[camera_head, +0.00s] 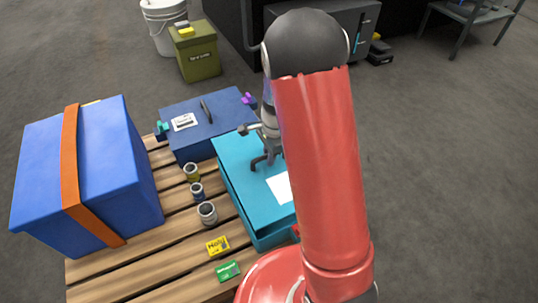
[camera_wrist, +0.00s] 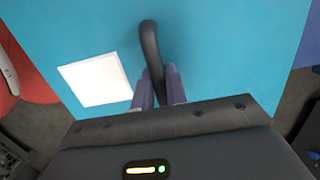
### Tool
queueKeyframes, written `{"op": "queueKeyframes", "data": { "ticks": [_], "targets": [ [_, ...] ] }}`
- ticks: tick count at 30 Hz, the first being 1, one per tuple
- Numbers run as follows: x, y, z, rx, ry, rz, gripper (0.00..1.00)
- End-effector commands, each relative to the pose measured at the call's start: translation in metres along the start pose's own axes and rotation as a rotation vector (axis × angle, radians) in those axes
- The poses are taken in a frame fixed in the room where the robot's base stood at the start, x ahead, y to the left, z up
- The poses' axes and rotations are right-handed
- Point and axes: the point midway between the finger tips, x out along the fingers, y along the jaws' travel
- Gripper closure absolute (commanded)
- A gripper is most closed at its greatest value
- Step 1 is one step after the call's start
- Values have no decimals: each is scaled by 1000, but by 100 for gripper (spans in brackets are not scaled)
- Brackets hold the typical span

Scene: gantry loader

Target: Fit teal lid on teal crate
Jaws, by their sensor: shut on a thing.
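The teal lid (camera_head: 236,150) lies over the teal crate (camera_head: 270,239) on the wooden pallet. The lid carries a dark loop handle and a white label (camera_head: 279,187). A strip of the crate's wall shows below the lid at the near edge; my arm hides the right side. I cannot tell whether the lid is seated all round. My gripper (camera_head: 266,149) is at the lid's handle. In the wrist view the gripper (camera_wrist: 160,82) is shut on the dark handle (camera_wrist: 150,45), with the teal lid surface (camera_wrist: 215,45) behind it.
A dark blue box (camera_head: 217,106) with a handle stands behind the teal crate. A large blue box with an orange strap (camera_head: 70,165) stands at the left. Several small cans (camera_head: 207,212) and yellow (camera_head: 218,246) and green (camera_head: 228,271) packets lie on the pallet between.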

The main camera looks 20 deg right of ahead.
Motion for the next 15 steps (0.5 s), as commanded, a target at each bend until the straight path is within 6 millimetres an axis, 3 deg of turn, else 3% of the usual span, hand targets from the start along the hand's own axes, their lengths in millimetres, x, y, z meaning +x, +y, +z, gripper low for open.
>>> {"op": "queueKeyframes", "data": {
  "ticks": [15],
  "targets": [
    [48,0,-6,-1,0,0,100]
  ]
}}
